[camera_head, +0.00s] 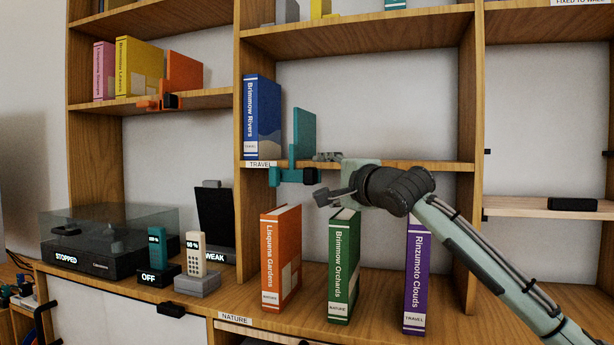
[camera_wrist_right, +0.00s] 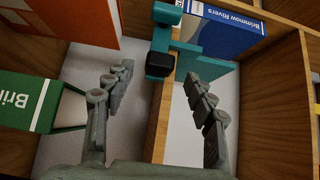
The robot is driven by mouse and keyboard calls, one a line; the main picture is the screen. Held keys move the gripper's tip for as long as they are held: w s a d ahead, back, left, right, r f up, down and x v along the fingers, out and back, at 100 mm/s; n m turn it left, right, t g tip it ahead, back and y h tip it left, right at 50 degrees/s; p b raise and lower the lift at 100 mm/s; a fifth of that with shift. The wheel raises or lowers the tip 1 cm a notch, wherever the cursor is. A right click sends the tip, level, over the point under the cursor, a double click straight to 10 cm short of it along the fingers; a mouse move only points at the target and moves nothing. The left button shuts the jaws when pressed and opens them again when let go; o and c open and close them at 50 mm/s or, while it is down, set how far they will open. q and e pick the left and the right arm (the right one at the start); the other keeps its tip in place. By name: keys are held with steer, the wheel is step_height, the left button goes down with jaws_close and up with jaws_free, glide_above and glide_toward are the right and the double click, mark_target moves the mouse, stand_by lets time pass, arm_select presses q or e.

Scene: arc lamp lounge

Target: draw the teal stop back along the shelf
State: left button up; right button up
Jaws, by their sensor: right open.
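The teal stop (camera_head: 305,133) stands upright on the middle shelf, a little right of the blue book Brimmow Rivers (camera_head: 262,117). Its teal clamp hangs at the shelf's front edge, and a black knob shows at its right end. In the right wrist view the stop's plate (camera_wrist_right: 207,66) lies ahead, past the fingertips. My right gripper (camera_head: 325,177) is open just right of the clamp, one finger above the shelf board (camera_head: 425,167) and one below. It also shows in the wrist view (camera_wrist_right: 158,72), with nothing between its fingers. My left gripper is out of view.
Orange (camera_head: 281,258), green (camera_head: 343,265) and purple (camera_head: 416,275) books stand on the lower shelf below my right arm. An orange stop (camera_head: 183,74) is on the upper left shelf. A turntable (camera_head: 110,240) and handsets stand at lower left. Wooden uprights bound the bay.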

mark_target(314, 177)
steer(key=x, duration=0.5)
steer(key=shift+p, duration=0.35)
steer(key=shift+w+a, duration=0.2)
steer(key=shift+w, duration=0.2)
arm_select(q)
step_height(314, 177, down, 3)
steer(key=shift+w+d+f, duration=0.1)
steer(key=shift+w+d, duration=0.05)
arm_select(e)
steer(key=shift+c, duration=0.6)
steer(key=c, duration=1)
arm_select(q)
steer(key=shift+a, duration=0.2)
arm_select(e)
jaws_close()
